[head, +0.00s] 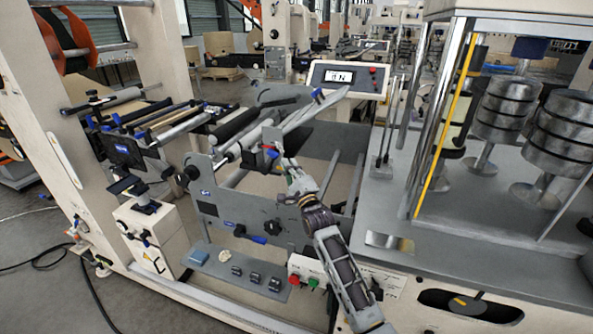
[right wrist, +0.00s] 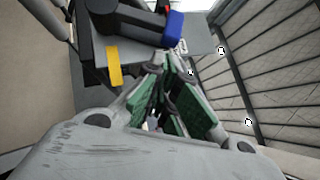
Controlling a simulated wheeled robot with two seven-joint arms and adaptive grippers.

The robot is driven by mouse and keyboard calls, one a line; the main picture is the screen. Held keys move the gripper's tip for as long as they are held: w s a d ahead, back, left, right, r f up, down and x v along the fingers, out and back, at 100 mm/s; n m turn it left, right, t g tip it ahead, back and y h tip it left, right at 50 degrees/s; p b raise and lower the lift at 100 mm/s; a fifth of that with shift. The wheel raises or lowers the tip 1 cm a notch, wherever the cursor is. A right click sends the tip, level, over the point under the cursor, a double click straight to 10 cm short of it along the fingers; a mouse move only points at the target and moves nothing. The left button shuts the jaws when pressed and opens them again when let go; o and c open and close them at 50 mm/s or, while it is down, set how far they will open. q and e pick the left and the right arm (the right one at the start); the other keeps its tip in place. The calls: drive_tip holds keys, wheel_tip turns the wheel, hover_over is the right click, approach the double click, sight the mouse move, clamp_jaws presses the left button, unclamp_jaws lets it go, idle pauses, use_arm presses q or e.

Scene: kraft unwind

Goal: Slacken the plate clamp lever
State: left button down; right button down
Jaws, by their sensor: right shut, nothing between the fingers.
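My right gripper (head: 289,165) reaches up and left over the grey machine frame in the head view. In the right wrist view its green-padded fingers (right wrist: 165,88) are together with nothing held between them. A dark lever with a blue end (right wrist: 173,27) lies just beyond the fingertips, apart from them as far as I can tell. In the head view a small blue-ended lever (head: 271,153) shows beside the fingertips, against a grey plate. Other blue-tipped handles show, one low on the side plate (head: 250,237). No label marks the plate clamp lever. My left gripper is out of view.
A yellow tag (right wrist: 115,63) is on the grey plate near the lever. A control box with a display (head: 345,78) stands behind. Metal rolls (head: 503,108) stand at right. Rollers and rails crowd the left.

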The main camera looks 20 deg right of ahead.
drive_tip(key=shift+w+a+r, duration=0.2)
drive_tip(key=shift+w+a, duration=0.1)
drive_tip(key=shift+a, duration=0.1)
